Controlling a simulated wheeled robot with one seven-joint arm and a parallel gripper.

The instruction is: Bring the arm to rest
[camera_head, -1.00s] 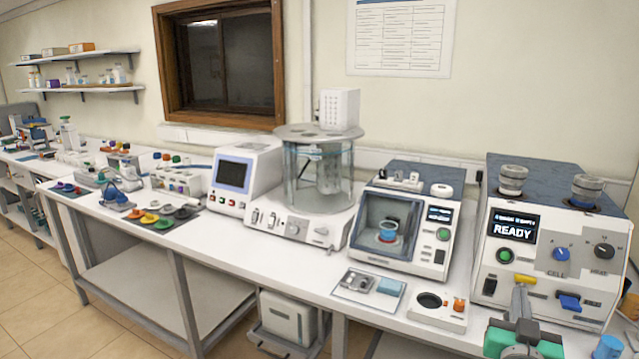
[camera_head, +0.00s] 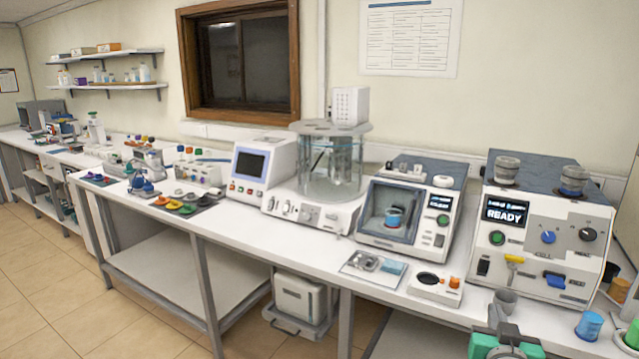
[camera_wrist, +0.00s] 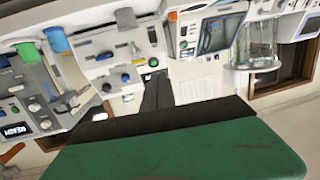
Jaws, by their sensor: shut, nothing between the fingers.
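My gripper (camera_head: 504,345) shows at the bottom right edge of the head view, with a green body and dark parts. It is in front of the bench, below the tester with the READY screen (camera_head: 507,214). Most of my arm is out of the picture. In the wrist view my gripper's dark fingers (camera_wrist: 158,84) are together, shut and empty, beyond the wide green body. The fingers point toward the bench instruments, which appear turned over in that view.
The white bench (camera_head: 245,224) carries a glass bath (camera_head: 330,175), a chamber instrument (camera_head: 408,210) and a screen unit (camera_head: 262,172). A blue cup (camera_head: 589,326) stands right of my gripper, at the bench's front. Open floor (camera_head: 60,290) lies at the lower left.

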